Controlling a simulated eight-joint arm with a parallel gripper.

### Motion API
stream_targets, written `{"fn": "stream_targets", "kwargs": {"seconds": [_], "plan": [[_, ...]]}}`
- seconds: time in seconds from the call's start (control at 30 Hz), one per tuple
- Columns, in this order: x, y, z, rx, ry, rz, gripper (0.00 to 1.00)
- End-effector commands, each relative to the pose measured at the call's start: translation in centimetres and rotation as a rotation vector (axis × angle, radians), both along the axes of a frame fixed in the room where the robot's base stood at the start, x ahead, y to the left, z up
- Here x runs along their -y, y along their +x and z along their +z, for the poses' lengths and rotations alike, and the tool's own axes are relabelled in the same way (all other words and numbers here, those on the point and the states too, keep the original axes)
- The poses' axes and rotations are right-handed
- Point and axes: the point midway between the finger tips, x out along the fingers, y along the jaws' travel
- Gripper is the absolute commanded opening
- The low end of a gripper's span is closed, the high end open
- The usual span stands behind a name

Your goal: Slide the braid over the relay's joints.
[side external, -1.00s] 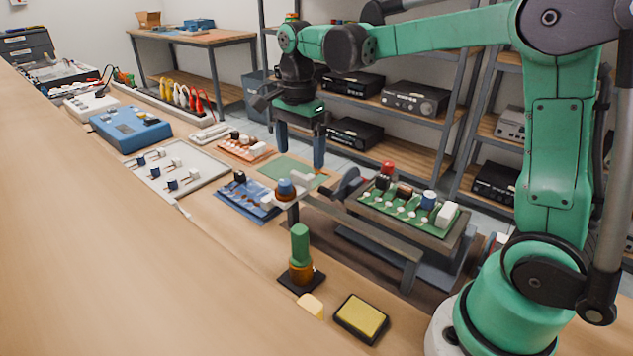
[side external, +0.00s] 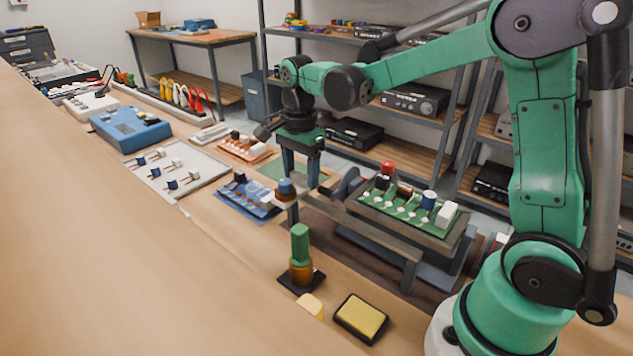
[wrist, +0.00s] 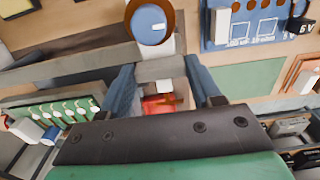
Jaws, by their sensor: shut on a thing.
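The fingers are shut on that block. The green board (side external: 408,212), held in the frame, carries a row of silvery joints and red, black, brown, blue and white parts. I cannot tell which part is the relay.
A green-topped stand (side external: 301,250), a cream block (side external: 310,306) and a yellow sponge (side external: 361,317) are at the front. A blue board (side external: 247,197) and a white tray (side external: 175,170) lie left. The wooden bench at front left is clear.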

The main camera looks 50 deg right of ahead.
Motion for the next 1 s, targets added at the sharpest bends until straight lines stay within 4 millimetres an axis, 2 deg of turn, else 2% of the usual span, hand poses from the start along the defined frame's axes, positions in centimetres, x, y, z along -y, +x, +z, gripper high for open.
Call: {"fn": "stream_targets", "kwargs": {"seconds": [0.27, 0.37, 0.6, 0.8, 1.0], "plan": [[0.0, -0.4, 0.0, 0.000, 0.000, 0.000, 0.00], [0.0, -1.6, 0.1, 0.000, 0.000, 0.000, 0.00], [0.0, -6.3, 0.1, -0.001, 0.000, -0.002, 0.00], [0.0, -9.6, 0.1, -0.001, 0.000, -0.002, 0.00], [0.0, -11.1, 0.1, -0.001, -0.001, -0.001, 0.00]]}}
